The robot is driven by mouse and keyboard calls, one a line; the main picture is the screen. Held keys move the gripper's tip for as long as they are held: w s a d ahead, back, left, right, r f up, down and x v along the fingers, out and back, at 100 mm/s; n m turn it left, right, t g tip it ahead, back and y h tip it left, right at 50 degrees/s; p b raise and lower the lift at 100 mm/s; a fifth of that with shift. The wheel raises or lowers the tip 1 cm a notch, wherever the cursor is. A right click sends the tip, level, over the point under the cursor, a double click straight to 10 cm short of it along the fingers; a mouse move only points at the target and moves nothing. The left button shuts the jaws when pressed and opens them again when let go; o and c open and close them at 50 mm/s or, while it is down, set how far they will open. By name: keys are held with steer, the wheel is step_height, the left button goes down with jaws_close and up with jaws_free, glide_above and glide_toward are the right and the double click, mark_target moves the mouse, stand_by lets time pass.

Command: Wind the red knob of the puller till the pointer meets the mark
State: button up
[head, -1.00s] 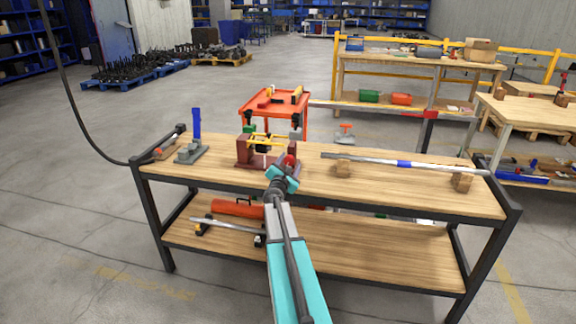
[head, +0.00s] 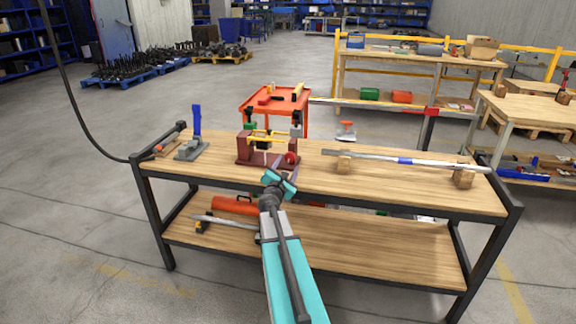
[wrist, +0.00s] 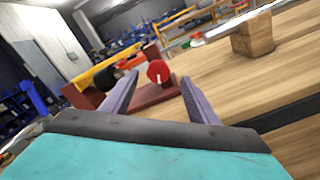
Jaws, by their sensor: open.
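The puller (head: 262,147) stands on the wooden bench, with a dark red base and uprights and a yellow bar across it. Its red knob (head: 291,158) faces my side at the right end. In the wrist view the red knob (wrist: 158,72) shows a white line on its face and lies beyond and between my fingers. My gripper (wrist: 160,95) is open and empty, its two purple fingers apart and short of the knob. In the head view my gripper (head: 282,176) is just in front of the puller. I cannot make out the pointer or the mark.
A long metal bar (head: 405,161) rests on wooden blocks at the right of the bench (head: 400,190). A blue-handled grey tool (head: 192,148) stands at the left. An orange cart (head: 275,105) is behind the bench. The bench top between puller and bar is mostly clear.

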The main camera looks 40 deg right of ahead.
steer(key=v, duration=0.8)
steer(key=shift+b, duration=0.45)
